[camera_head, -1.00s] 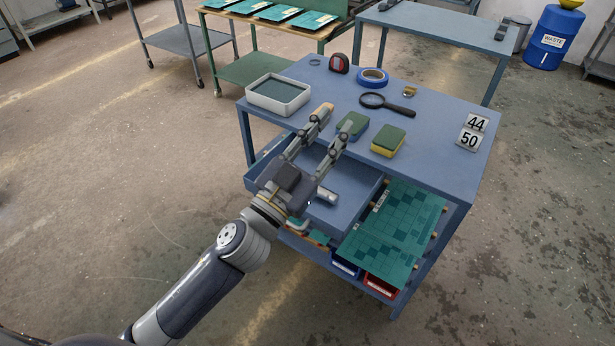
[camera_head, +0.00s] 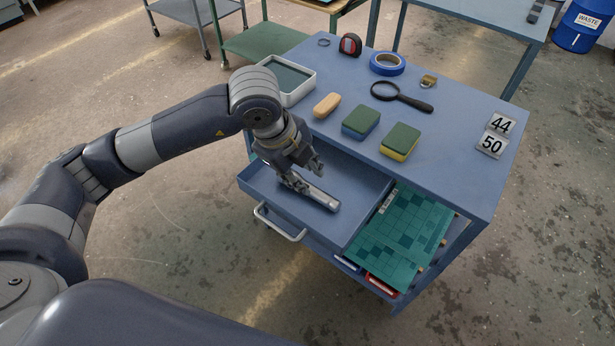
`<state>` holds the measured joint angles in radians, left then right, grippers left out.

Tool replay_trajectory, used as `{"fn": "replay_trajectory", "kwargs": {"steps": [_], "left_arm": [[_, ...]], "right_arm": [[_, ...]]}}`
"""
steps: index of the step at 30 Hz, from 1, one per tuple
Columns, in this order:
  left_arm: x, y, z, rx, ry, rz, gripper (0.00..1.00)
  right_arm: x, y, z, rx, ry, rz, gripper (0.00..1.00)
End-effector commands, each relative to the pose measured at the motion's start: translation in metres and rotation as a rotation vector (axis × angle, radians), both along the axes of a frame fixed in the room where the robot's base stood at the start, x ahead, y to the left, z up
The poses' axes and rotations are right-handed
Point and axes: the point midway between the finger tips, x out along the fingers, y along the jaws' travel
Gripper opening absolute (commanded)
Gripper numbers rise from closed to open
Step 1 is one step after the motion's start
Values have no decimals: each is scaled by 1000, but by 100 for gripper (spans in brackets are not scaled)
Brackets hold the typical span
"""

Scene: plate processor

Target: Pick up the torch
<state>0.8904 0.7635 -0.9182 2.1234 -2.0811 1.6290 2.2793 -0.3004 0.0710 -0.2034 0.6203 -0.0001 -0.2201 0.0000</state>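The torch (camera_head: 321,197), a slim grey-silver cylinder, lies in the open drawer (camera_head: 345,187) of the blue table. My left gripper (camera_head: 304,177) reaches down into the drawer at the torch's left end, with its fingers apart. The near finger overlaps that end in the picture. I cannot tell whether the fingers touch the torch. My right gripper is not in view.
On the blue tabletop (camera_head: 455,135) are a white tray (camera_head: 300,95), a tan block (camera_head: 327,105), two sponges (camera_head: 361,121), a magnifier (camera_head: 402,97), blue tape (camera_head: 387,63) and a tape measure (camera_head: 350,43). The drawer handle (camera_head: 279,224) sticks out in front. A green board (camera_head: 400,232) lies right of the drawer.

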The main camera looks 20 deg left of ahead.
Motion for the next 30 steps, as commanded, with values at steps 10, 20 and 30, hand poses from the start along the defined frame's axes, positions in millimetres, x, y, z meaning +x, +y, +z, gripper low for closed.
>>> {"fn": "replay_trajectory", "kwargs": {"steps": [10,20,30], "left_arm": [[18,20,-32,79,-12,80,29],[28,17,-61,78,-12,76,29],[40,12,-99,75,-14,75,29]], "right_arm": [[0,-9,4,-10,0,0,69],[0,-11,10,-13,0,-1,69],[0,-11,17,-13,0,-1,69]]}}
